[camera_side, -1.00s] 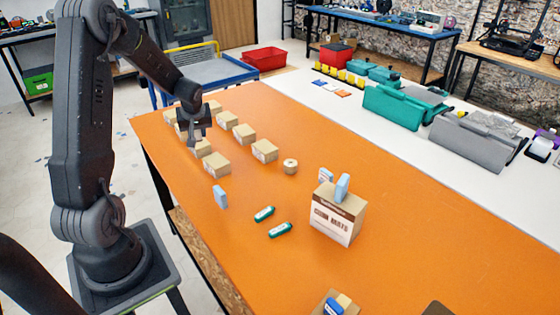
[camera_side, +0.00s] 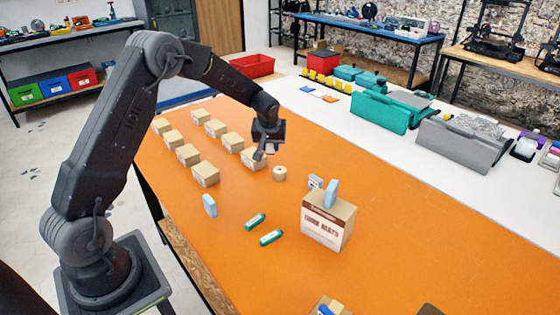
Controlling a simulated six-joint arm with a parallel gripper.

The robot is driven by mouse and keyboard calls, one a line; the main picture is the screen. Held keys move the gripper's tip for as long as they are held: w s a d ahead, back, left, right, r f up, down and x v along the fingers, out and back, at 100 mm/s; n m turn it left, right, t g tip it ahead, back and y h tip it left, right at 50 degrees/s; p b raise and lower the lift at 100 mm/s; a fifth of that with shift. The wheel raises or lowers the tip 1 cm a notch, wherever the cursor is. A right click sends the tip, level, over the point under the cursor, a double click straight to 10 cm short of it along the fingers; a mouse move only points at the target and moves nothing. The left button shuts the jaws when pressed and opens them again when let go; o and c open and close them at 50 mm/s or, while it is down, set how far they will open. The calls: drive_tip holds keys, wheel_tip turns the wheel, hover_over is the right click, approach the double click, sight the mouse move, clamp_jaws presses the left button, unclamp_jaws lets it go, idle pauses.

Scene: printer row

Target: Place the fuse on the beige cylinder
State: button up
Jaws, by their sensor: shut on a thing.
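The beige cylinder (camera_side: 279,173) stands on the orange table, just right of the nearest small cardboard box. My gripper (camera_side: 265,153) is above the table, slightly left of the beige cylinder and higher in the picture. It is shut on a small pale thing, which I take to be the fuse (camera_side: 271,150). The fingers hide most of it, and its shape is too small to make out. The held thing appears apart from the cylinder.
Several small cardboard boxes (camera_side: 205,175) stand in rows at the left. A larger printed carton (camera_side: 327,221) stands right of the cylinder with a light blue block (camera_side: 331,193) on top. Two green items (camera_side: 271,238) and a blue block (camera_side: 209,206) lie nearer.

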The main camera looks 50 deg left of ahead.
sight(280, 168)
drive_tip(key=shift+w+d+f, duration=0.9)
drive_tip(key=shift+w+d, duration=0.1)
drive_tip(key=shift+f, duration=1.95)
drive_tip(key=o, duration=0.9)
drive_tip(key=shift+f, duration=0.15)
